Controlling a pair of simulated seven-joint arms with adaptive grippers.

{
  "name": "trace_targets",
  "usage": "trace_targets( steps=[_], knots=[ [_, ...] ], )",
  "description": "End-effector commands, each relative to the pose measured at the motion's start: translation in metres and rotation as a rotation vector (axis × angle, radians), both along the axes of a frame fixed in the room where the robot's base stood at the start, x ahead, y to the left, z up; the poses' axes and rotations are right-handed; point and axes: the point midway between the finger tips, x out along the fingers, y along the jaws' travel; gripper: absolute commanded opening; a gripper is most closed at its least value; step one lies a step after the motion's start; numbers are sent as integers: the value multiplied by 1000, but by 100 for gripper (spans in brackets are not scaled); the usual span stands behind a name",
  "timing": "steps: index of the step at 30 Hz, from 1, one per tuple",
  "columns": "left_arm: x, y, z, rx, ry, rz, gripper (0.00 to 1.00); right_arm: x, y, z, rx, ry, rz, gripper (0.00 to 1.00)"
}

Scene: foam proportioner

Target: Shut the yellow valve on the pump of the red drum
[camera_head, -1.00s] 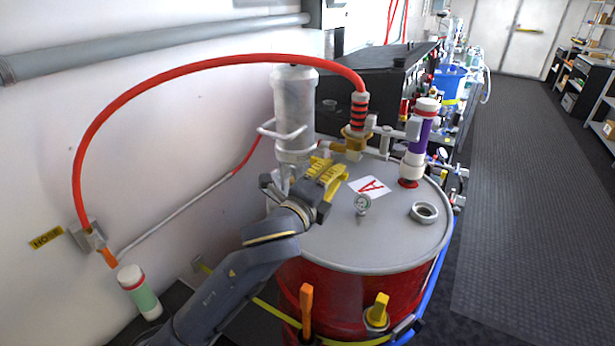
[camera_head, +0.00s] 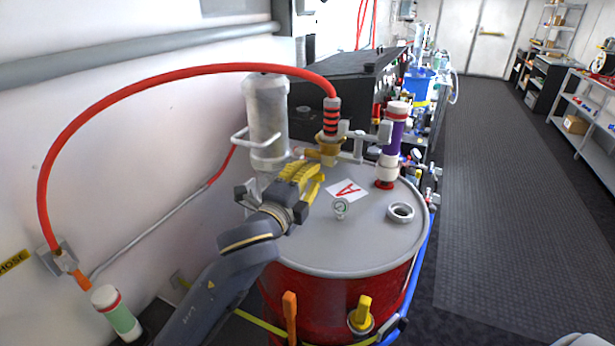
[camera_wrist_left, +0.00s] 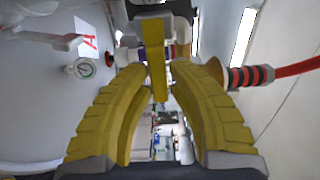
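The red drum (camera_head: 330,298) stands in the middle of the head view with a grey lid (camera_head: 345,238). The grey pump (camera_head: 266,115) rises at the back left of the lid. A brass-yellow fitting (camera_head: 330,146) joins it to the red hose. My left gripper (camera_head: 306,174), with yellow fingers, is over the lid beside the pump. In the left wrist view, a yellow valve handle (camera_wrist_left: 158,76) lies between the fingertips of my left gripper (camera_wrist_left: 160,72). The fingers are apart, with narrow gaps beside the handle; contact is unclear. My right gripper is out of view.
The red hose (camera_head: 180,72) arches from the pump to the left wall. A purple-banded cylinder (camera_head: 394,135), a gauge (camera_head: 340,206) and a grey ring (camera_head: 400,212) are on the lid. Orange (camera_head: 290,312) and yellow (camera_head: 362,312) handles stand in front. The right floor is clear.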

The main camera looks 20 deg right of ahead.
Motion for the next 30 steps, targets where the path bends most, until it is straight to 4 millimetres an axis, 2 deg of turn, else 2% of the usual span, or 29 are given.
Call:
trace_targets(
  steps=[10,14,30],
  knots=[
    [-1,1,0,1,0,0,26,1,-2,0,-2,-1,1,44],
    [-7,8,-1,1,0,0,26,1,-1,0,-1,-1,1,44],
    [-66,71,0,1,-1,0,26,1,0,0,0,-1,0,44]
  ],
)
